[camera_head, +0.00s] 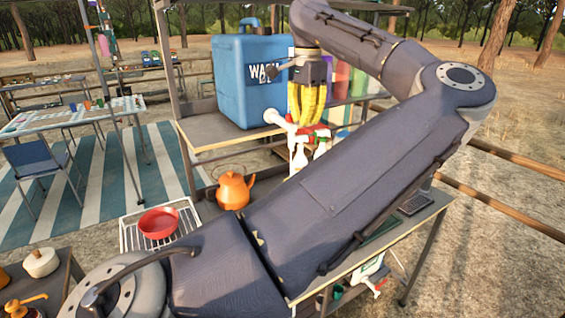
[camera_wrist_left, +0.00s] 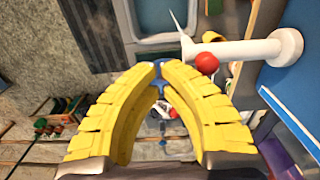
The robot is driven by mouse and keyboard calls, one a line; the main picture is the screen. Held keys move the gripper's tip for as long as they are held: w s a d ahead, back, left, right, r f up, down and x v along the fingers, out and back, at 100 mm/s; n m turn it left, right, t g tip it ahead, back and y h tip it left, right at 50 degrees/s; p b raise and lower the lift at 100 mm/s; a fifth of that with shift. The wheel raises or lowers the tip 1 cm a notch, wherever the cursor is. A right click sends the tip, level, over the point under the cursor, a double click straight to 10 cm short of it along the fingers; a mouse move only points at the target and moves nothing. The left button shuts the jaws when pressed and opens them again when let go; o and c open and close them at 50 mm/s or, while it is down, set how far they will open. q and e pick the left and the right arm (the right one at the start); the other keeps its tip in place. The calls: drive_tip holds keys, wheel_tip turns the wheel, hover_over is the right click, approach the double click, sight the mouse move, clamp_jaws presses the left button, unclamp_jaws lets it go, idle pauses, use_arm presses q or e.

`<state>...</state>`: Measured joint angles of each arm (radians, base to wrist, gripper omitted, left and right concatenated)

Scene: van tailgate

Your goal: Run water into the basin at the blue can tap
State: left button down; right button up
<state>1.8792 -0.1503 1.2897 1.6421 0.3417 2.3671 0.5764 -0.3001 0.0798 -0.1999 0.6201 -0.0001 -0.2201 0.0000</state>
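The blue water can (camera_head: 238,85) stands on a wooden shelf in the head view. Its white tap (camera_head: 275,118) sticks out to the right and has a red part near its end. In the left wrist view the white tap (camera_wrist_left: 245,50) comes from the blue can (camera_wrist_left: 298,100) and carries a red ball (camera_wrist_left: 207,63). My left gripper (camera_head: 306,122) has yellow fingers that point down by the tap. In the wrist view its fingertips (camera_wrist_left: 160,68) meet, left of the red ball, with no object clearly held. A grey-blue basin (camera_wrist_left: 165,42) lies beyond them. My right gripper is not in view.
My left arm hides much of the counter.

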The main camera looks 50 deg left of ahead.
use_arm(q)
wheel_tip(320, 180, up, 6)
drive_tip(key=w+a, duration=0.1)
drive_tip(key=shift+w, duration=0.2)
idle(0.7)
drive_tip(key=shift+a, duration=0.2)
